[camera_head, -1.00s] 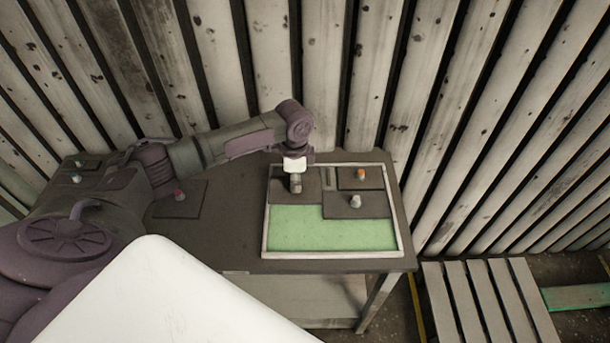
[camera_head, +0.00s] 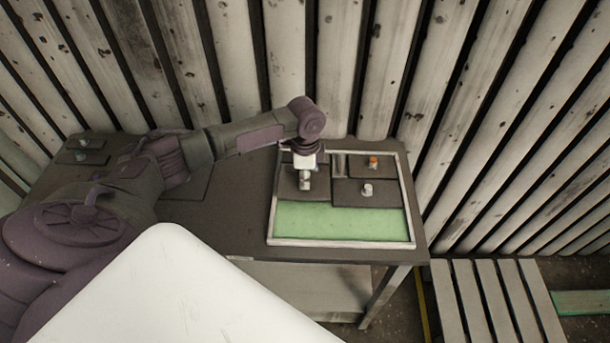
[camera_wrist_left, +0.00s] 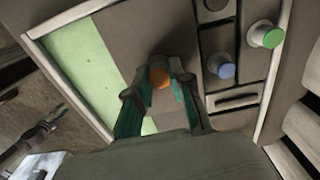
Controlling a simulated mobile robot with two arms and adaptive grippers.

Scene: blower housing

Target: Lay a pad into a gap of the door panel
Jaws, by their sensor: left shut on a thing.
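The door panel (camera_head: 412,220) is a pale-rimmed frame on the dark table, with a green bare area (camera_head: 340,222) along its near side. My left gripper (camera_head: 305,182) is over its far left part, shut on the knob of a dark pad (camera_head: 289,183). In the left wrist view the fingers (camera_wrist_left: 157,80) close around an orange knob (camera_wrist_left: 159,77) on this pad (camera_wrist_left: 150,30). The pad looks flat within the rim; I cannot tell if it is fully seated. Two other knobbed pads, one with an orange knob (camera_head: 373,162) and one with a pale knob (camera_head: 367,189), lie to its right.
Another dark pad (camera_head: 190,185) lies left of the panel, partly behind my arm. A slatted wall rises behind the table. A slatted pallet (camera_head: 495,300) is on the floor at right.

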